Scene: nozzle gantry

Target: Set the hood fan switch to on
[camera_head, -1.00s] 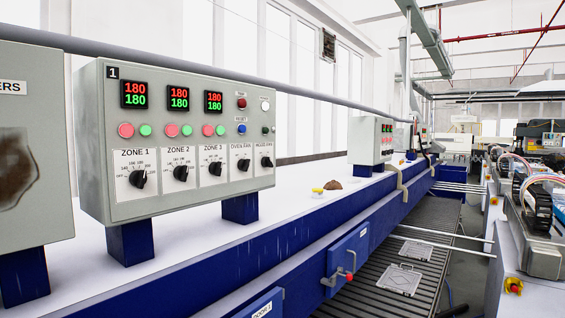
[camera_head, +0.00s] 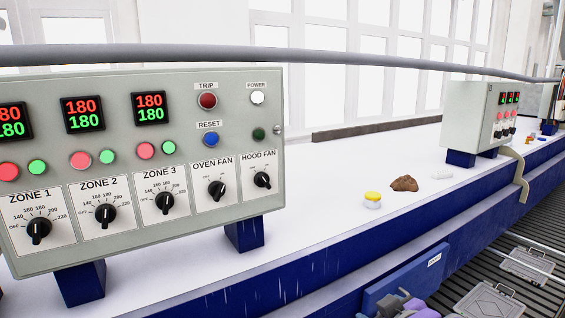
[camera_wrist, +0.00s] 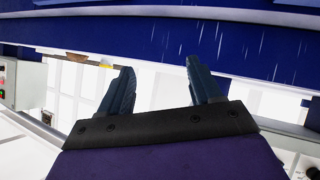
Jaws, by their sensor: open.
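The hood fan switch (camera_head: 262,180) is a black rotary knob at the right end of the bottom row on the grey control panel (camera_head: 150,240), under a "HOOD FAN" label. Its pointer looks slanted, but the markings are too small to read the setting surely. The similar oven fan knob (camera_head: 217,191) is just left of it. In the wrist view my gripper (camera_wrist: 160,68) is open, with two dark fingers apart and nothing between them. It faces a blue beam, away from the knob. The hood fan switch is not clear in the wrist view.
Zone knobs, lit displays and coloured buttons fill the panel. A grey pipe (camera_head: 330,57) runs above it. On the white top lie a yellow-capped item (camera_head: 373,199) and a brown lump (camera_head: 404,184). A second panel box (camera_head: 486,115) stands farther right. The top between is mostly clear.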

